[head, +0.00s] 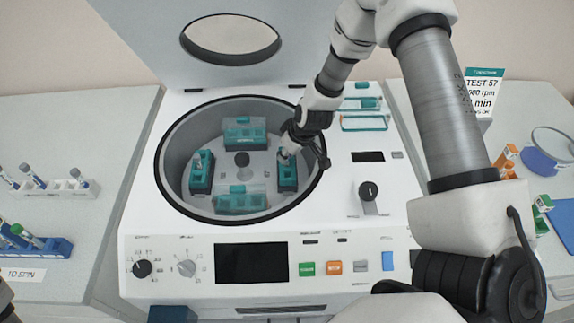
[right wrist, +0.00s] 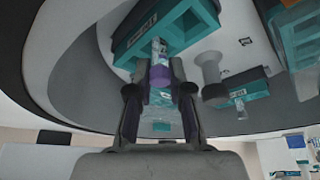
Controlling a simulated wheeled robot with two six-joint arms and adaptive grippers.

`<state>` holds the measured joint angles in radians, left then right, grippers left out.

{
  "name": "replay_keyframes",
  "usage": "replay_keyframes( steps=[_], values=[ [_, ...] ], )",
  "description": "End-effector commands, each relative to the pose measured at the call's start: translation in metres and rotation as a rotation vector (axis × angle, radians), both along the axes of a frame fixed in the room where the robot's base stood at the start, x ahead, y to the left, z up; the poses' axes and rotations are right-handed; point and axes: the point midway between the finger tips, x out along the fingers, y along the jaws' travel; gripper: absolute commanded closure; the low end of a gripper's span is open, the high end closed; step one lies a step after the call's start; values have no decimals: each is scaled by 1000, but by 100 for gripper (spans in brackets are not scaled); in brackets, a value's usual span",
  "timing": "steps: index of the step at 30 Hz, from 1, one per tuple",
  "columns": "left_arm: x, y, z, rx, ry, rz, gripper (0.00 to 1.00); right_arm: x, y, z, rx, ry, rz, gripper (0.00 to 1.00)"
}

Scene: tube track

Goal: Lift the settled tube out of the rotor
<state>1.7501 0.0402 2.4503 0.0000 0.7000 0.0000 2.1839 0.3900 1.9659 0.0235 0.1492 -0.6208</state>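The round rotor chamber (head: 180,130) of the centrifuge is open. Several teal buckets sit around the hub (head: 242,160). The tube (right wrist: 160,75) stands in the right-hand bucket (head: 287,183); its purple part shows in the right wrist view. My right gripper (head: 290,153) points down into the chamber at that bucket. Its fingers lie on both sides of the tube and appear closed on it, with no clear gap. The gripper hides much of the tube in the head view. Another tube (head: 197,162) stands in the left bucket (head: 201,178).
The lid (head: 140,40) is raised behind. The chamber rim (head: 165,190) surrounds the gripper closely. A white rack (head: 55,190) and a blue rack (head: 50,247) with tubes stand at left. A knob (head: 369,191) and teal trays (head: 365,122) are right of the chamber.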

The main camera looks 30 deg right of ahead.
Motion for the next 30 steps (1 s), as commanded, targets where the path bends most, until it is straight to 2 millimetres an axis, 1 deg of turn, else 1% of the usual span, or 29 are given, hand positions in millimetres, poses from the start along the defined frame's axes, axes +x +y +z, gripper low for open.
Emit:
replay_keyframes(
  steps=[8, 11, 14, 18, 21, 25, 30],
  values=[
    [0, 0, 0, 0, 0, 0, 100, -1, 0, -1, 1, 3, -1, 99],
    [0, 0, 4, 0, 0, 0, 100, -1, 0, 4, 0, 3, 0, 99],
    [0, 0, 16, 0, 0, 0, 100, 0, 0, 23, 0, 0, -1, 99],
    [0, 0, 45, 0, 0, 0, 100, 0, 0, 62, 1, -1, -2, 99],
    [0, 0, 64, 0, -1, 0, 100, 0, 0, 86, 2, 0, -1, 99],
    [0, 0, 75, 0, -1, 0, 100, -1, 0, 100, 1, 1, -1, 99],
    [0, 0, 74, 0, 0, 0, 100, -1, 0, 100, 0, 1, -1, 99]
  ],
)
